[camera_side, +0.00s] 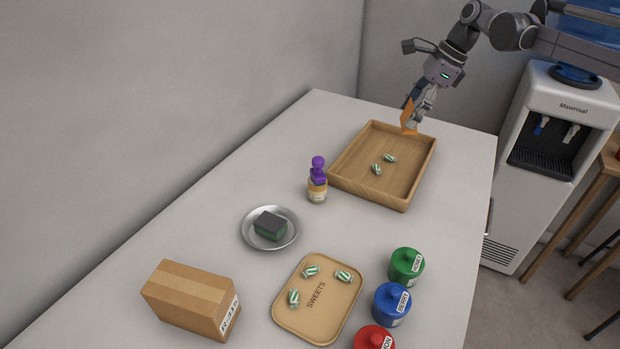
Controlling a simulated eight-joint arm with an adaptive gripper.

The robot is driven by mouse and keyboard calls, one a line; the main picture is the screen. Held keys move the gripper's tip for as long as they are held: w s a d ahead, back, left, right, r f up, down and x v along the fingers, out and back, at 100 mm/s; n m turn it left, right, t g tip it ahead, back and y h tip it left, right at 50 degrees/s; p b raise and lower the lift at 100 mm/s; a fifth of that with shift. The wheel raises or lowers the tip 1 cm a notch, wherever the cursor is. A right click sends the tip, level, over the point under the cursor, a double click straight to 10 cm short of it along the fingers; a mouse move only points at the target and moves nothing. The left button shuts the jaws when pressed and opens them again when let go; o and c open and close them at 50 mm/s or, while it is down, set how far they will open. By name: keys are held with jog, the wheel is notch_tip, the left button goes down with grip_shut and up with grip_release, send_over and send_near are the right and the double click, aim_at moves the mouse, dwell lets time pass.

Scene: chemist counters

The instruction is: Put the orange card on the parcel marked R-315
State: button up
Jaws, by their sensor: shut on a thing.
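The orange card (408,113) is held in my gripper (413,118), which is shut on it. The card hangs steeply tilted over the far part of the wooden tray. Part of the card is hidden behind the fingers. The parcel (190,299) is a brown cardboard box at the near left of the counter, far from my gripper. A white label (230,315) on its right end begins with "R-3"; the rest is too small to read surely. The top of the parcel is bare.
The wooden tray (340,172) holds two striped sweets. A wall borders the left.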

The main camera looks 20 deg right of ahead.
jog(key=s+a+r+n+g, duration=0.1)
jog(key=s+a+n, duration=0.1)
jog(key=a, duration=1)
jog(key=shift+s+a+r+n+y, duration=0.25)
jog(key=shift+s+r+n+y, duration=0.1)
jog(key=shift+s, duration=0.25)
jog(key=s+a, duration=0.1)
jog(key=a, duration=0.2)
jog(key=s+a+r+n, duration=0.1)
jog(key=s+a, duration=0.1)
jog(key=a, duration=0.2)
jog(key=s+a+n, duration=0.1)
jog(key=s+a, duration=0.1)
jog(key=a, duration=0.1)
jog(key=shift+a+r+g, duration=0.2)
jog(key=shift+r+g, duration=0.1)
jog(key=shift+g, duration=0.1)
jog(key=n+g, duration=0.2)
jog(key=n, duration=0.3)
send_over(189, 301)
jog(key=w+d, duration=0.1)
jog(key=d, duration=0.1)
notch_tip(189, 301, down, 4)
jog(key=shift+d+r+m, duration=0.1)
jog(key=shift+m, duration=0.15)
jog(key=shift+s+a+f, duration=0.1)
jog(key=shift+a+f, duration=0.2)
jog(key=shift+f, duration=1.9)
